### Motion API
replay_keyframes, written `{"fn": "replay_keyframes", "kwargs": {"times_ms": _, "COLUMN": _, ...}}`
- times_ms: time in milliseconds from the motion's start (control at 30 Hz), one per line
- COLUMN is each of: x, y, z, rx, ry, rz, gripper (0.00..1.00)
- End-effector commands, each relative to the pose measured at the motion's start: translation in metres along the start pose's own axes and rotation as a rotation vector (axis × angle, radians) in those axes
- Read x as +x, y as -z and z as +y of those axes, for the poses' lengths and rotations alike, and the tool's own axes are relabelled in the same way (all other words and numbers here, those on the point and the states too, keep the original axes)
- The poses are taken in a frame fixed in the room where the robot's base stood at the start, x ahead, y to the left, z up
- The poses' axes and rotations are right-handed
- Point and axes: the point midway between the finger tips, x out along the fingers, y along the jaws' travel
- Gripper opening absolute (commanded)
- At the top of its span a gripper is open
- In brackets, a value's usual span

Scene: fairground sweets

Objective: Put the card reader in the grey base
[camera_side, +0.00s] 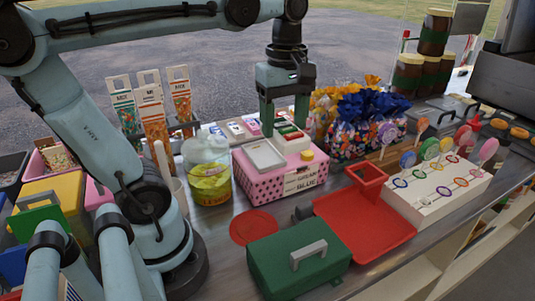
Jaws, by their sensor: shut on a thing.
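My gripper (286,129) points straight down above the pink perforated basket (270,188) in the middle of the counter. Its fingers are apart, with a small pale block (292,145) between and below the tips. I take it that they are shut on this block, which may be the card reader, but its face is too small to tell. A flat light-grey slab with a raised rim (264,155) lies left of it on the basket; it may be the grey base. Green and red bits show between the fingers, partly hidden by them.
A jar with yellow contents (209,175) stands left of the basket. A green toolbox (298,262), a red tray (372,232) and a red disc (254,227) lie in front. A white lollipop stand (440,205) is at right. Blue-topped sweet bags (368,125) stand close behind.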

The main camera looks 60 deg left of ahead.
Motion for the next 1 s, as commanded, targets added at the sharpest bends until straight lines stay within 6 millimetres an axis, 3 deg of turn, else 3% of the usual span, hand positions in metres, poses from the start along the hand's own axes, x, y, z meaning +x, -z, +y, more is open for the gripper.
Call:
{"fn": "replay_keyframes", "kwargs": {"times_ms": 167, "x": 0.006, "y": 0.012, "z": 0.008, "rx": -0.008, "ry": 0.000, "rz": 0.000, "gripper": 0.27}}
{"fn": "replay_keyframes", "kwargs": {"times_ms": 633, "x": 0.060, "y": 0.103, "z": 0.010, "rx": -0.009, "ry": 0.000, "rz": 0.000, "gripper": 0.27}}
{"fn": "replay_keyframes", "kwargs": {"times_ms": 800, "x": 0.069, "y": 0.117, "z": 0.010, "rx": -0.005, "ry": 0.000, "rz": 0.000, "gripper": 0.27}}
{"fn": "replay_keyframes", "kwargs": {"times_ms": 1000, "x": 0.085, "y": 0.118, "z": 0.011, "rx": -0.002, "ry": 0.000, "rz": 0.000, "gripper": 0.27}}
